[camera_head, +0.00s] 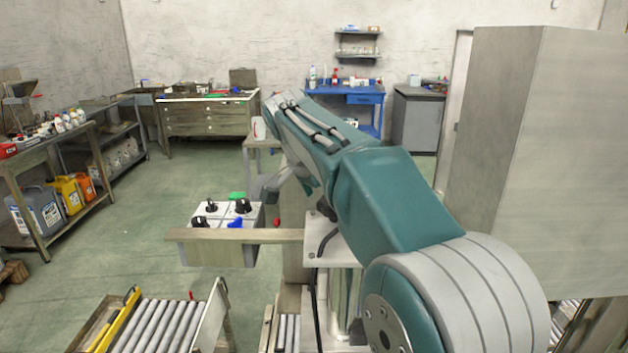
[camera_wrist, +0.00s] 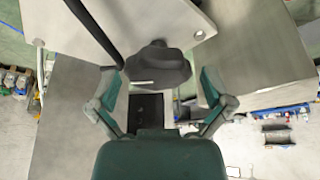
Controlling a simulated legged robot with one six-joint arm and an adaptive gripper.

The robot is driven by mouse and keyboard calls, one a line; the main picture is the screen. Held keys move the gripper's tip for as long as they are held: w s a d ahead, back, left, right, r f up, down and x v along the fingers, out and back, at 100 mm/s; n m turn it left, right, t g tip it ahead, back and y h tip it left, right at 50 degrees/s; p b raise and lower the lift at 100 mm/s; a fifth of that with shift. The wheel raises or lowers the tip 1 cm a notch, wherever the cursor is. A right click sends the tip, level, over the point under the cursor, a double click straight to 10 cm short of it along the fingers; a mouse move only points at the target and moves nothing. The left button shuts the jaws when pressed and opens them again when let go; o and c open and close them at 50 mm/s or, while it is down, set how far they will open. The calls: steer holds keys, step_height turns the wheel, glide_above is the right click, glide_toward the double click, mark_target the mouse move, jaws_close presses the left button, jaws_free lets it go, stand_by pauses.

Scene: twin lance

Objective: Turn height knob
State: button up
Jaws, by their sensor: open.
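In the wrist view a dark, wide knob (camera_wrist: 158,66) with a short white mark sits at the edge of a pale plate (camera_wrist: 185,15). I cannot read any label, so I cannot tell for sure that it is the height knob. My gripper (camera_wrist: 161,80) is open, with one finger on each side of the knob and visible space between each finger and it. In the head view my arm covers most of this area; the pale plate (camera_head: 343,253) shows below it with a black handle.
A black rod (camera_wrist: 94,27) crosses the plate near the knob. A large grey cabinet (camera_head: 545,150) stands on the right. Roller conveyors (camera_head: 165,325) lie in front.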

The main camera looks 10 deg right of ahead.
steer(key=v, duration=1)
steer(key=x, duration=1.1)
steer(key=shift+d+f, duration=0.15)
steer(key=shift+f, duration=0.15)
steer(key=shift+c, duration=0.3)
steer(key=c, duration=0.8)
